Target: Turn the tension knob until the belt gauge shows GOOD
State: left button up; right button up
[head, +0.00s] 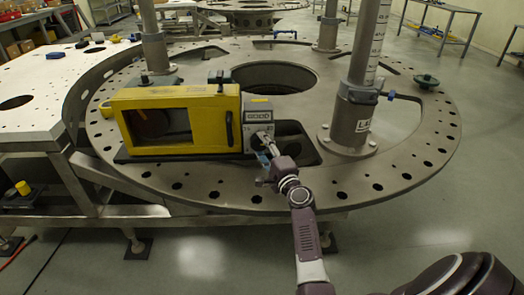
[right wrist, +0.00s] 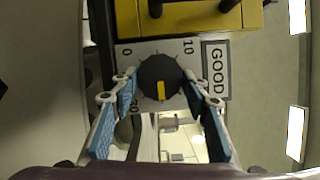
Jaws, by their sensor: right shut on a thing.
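The tension knob (right wrist: 157,72) is a round black knob with a yellow pointer mark, on a grey face with a dial scale. In the right wrist view its mark points to the bottom of the picture. Beside the scale, the belt gauge (right wrist: 216,70) reads GOOD; it also shows in the head view (head: 259,115). My right gripper (right wrist: 160,84) is shut on the knob, with a blue-padded finger on each side. In the head view the right gripper (head: 264,145) partly covers the knob. My left gripper is not in view.
The knob's grey unit joins a yellow box (head: 180,96) with a dark window on the round metal turret plate (head: 390,185). A grey post (head: 365,70) stands to the right of it. The plate has several holes.

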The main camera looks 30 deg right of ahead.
jog(key=shift+f, duration=0.1)
dwell(0.3)
jog(key=o, duration=1.2)
jog(key=shift+c, duration=0.2)
jog(key=shift+s, duration=0.1)
jog(key=s, duration=0.4)
jog(key=s+a, duration=0.1)
jog(key=s, duration=0.2)
jog(key=s+a, duration=0.1)
jog(key=s, duration=0.3)
jog(key=shift+s+a+f, duration=0.15)
jog(key=shift+s, duration=0.2)
